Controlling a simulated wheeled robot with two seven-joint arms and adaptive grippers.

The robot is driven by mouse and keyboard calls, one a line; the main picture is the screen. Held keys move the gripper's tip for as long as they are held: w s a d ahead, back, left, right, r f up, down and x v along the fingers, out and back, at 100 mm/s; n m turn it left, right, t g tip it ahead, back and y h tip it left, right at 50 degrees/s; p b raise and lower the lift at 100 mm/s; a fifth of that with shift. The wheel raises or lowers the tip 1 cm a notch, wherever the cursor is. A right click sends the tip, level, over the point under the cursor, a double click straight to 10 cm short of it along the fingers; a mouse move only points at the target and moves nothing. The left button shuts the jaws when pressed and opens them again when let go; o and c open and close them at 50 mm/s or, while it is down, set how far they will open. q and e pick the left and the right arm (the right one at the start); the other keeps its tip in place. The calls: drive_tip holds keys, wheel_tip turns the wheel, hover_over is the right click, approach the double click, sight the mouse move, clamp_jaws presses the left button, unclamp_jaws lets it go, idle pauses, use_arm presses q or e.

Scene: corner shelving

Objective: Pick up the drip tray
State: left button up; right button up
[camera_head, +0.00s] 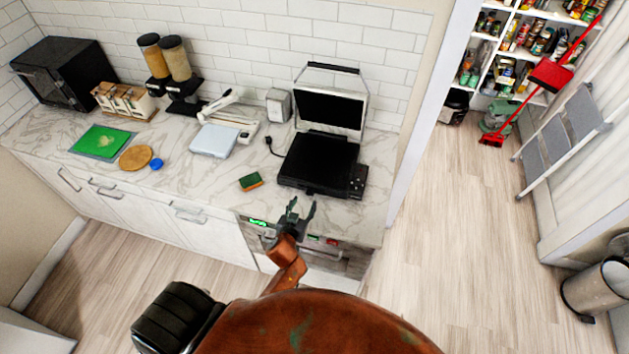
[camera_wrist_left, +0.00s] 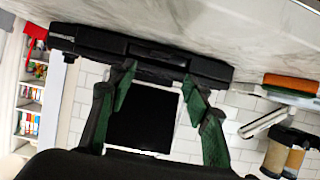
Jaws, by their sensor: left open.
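The black countertop grill (camera_head: 318,160) stands on the marble counter with its lid (camera_head: 331,108) raised. In the left wrist view the grill (camera_wrist_left: 90,38) appears upside down along the top. A dark piece at its front edge (camera_wrist_left: 158,54) may be the drip tray; I cannot tell its outline from the black body. My left gripper (camera_head: 301,207) is open and empty in front of the grill, by the counter's front edge. In the left wrist view its two green-and-black fingers (camera_wrist_left: 158,76) are spread, pointing at the front edge. My right gripper is not in view.
A green-and-brown sponge (camera_head: 251,181) lies left of the grill. A white scale (camera_head: 215,140), a blue lid (camera_head: 156,164), a round cork mat (camera_head: 135,158) and a green board (camera_head: 101,141) lie farther left. Below the counter front is an appliance panel (camera_head: 330,254).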

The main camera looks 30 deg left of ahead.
sight(310, 191)
use_arm(q)
drive_tip(key=x, duration=0.3)
drive_tip(key=shift+d+r, duration=0.2)
drive_tip(key=shift+f+x, duration=0.2)
drive_tip(key=shift+x, duration=2.45)
drive_tip(key=shift+s+a, duration=0.15)
drive_tip(key=shift+c, duration=0.4)
clamp_jaws()
